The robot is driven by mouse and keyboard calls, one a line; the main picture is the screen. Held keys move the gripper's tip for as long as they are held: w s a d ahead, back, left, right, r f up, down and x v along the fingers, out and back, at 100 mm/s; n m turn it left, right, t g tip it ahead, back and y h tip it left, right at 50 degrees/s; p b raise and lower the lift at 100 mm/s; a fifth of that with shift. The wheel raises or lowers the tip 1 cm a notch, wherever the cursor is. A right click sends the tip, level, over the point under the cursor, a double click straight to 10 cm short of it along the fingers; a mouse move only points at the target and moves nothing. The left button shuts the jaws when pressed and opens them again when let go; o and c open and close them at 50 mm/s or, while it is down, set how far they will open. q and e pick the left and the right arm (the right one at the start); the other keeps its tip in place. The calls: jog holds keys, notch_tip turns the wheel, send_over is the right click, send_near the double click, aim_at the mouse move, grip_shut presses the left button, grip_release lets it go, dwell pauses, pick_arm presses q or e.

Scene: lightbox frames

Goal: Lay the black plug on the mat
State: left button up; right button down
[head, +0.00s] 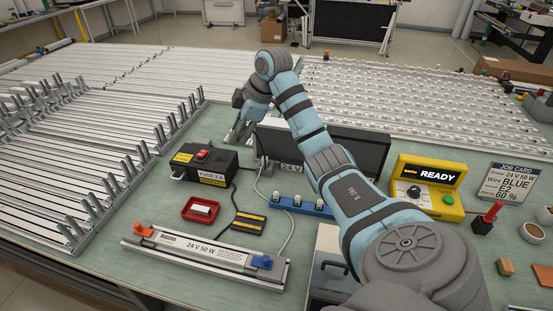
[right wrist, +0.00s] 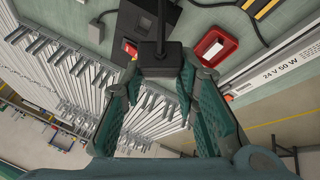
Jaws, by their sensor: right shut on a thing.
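The black plug (right wrist: 160,60) is a dark block with a cable running from its far side. In the right wrist view it sits between the fingertips of my right gripper (right wrist: 162,72), which is shut on it. In the head view my right gripper (head: 241,128) is beyond the black fuse box, near the "24 V" unit; the plug cannot be made out there. A flat green surface (head: 140,205) covers the bench under the parts; I cannot tell whether it is the mat or the bench top. My left gripper is not in view.
The black fuse box (head: 204,160) with a red switch, a red tray (head: 201,209), a lamp bar (head: 205,252) and a blue connector strip (head: 300,206) stand nearby. A yellow tester (head: 428,185) reads READY. Racks of metal bars (head: 60,160) fill the left.

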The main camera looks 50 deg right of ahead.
notch_tip(320, 180, down, 20)
jog(key=shift+r+b, duration=0.15)
jog(key=shift+b, duration=0.85)
jog(key=c, duration=1.2)
grip_release()
jog(key=shift+c, duration=0.2)
jog(key=shift+s+r, duration=0.1)
jog(key=shift+r, duration=0.35)
jog(key=p+v, duration=0.1)
jog(key=v, duration=1)
jog(key=shift+p, duration=0.4)
